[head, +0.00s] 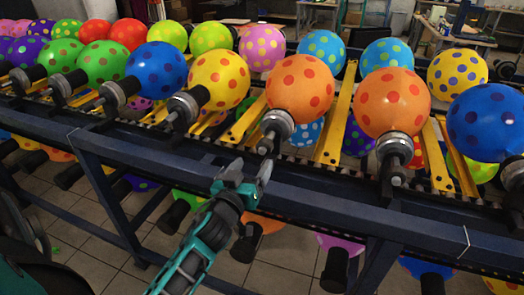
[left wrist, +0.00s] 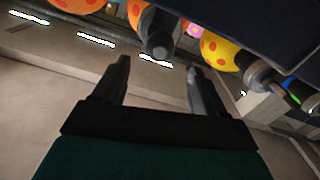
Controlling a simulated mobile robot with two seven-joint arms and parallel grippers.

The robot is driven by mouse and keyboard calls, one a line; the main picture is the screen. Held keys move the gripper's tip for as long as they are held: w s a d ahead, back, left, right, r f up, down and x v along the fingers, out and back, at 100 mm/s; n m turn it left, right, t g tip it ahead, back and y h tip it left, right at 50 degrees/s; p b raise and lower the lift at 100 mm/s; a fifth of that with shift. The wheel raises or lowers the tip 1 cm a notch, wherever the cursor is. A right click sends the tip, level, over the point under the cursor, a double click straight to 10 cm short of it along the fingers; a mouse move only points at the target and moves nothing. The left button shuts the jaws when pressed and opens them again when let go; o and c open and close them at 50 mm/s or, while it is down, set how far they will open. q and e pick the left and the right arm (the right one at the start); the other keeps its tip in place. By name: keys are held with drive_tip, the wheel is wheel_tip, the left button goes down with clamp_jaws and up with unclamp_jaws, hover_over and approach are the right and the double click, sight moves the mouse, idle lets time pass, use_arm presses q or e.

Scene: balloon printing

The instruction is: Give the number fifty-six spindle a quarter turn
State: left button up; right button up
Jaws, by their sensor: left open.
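Several spindles with metal collars line the rack's front rail, each bearing a spotted balloon; no numbers are legible, so I cannot tell which is fifty-six. My left gripper (head: 251,172) is open and empty, just in front of and below the spindle (head: 275,125) with an orange balloon (head: 300,88). In the left wrist view the open fingers (left wrist: 158,68) point at a dark spindle end (left wrist: 159,46), which shows beyond and between the tips with an apparent gap. My right gripper is in neither view.
Adjacent spindles carry a yellow balloon (head: 218,79) on the left and another orange balloon (head: 392,102) on the right. The blue rail (head: 330,205) runs across in front, with more spindles and balloons hanging below. Tiled floor (head: 105,235) lies under the rack.

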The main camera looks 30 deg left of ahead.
sight(261, 152)
use_arm(q)
drive_tip(key=x, duration=0.7)
drive_tip(key=shift+s, duration=0.1)
drive_tip(key=shift+c, duration=0.3)
drive_tip(key=c, duration=1)
